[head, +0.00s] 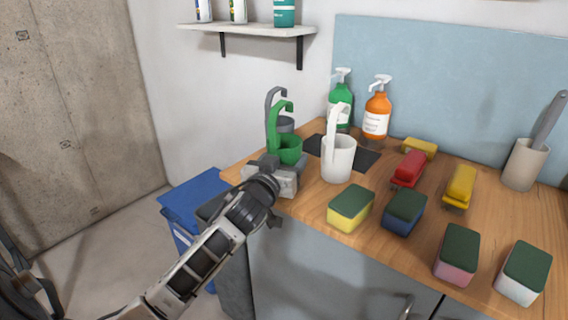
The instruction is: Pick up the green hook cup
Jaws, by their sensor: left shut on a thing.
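The green hook cup (289,149) is at the left end of the wooden counter, with its hooked handle (276,122) rising on its left side. My left gripper (270,165) reaches it from the front and is shut on it; the fingertips are partly hidden by the gripper body. Whether the cup's base touches the counter is hidden. A grey hook cup (285,124) stands just behind it, mostly covered. A white hook cup (338,160) stands close to its right. My right gripper is not in view.
A blue bin (190,197) stands left of the counter. A shelf (250,31) hangs above.

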